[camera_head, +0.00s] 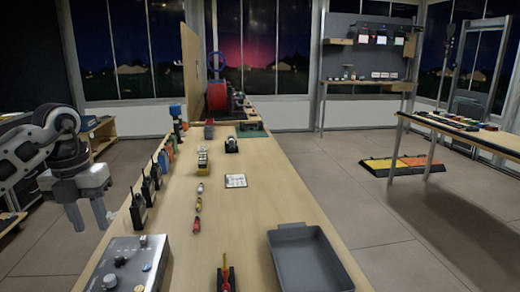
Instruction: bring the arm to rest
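My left arm comes in from the left, and its grey gripper (88,220) points downward just left of the long wooden table (255,210). Its two fingers are apart, with nothing between them. It is beside the dark handheld radios (139,210) along the table's left edge and apart from them as far as I can tell. My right arm and gripper are not in view.
A grey control box (128,265) with knobs stands at the table's near left, and an empty grey tray (308,260) at the near right. Several small cylinders (198,205) line the middle. The table's right side beyond the tray is clear.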

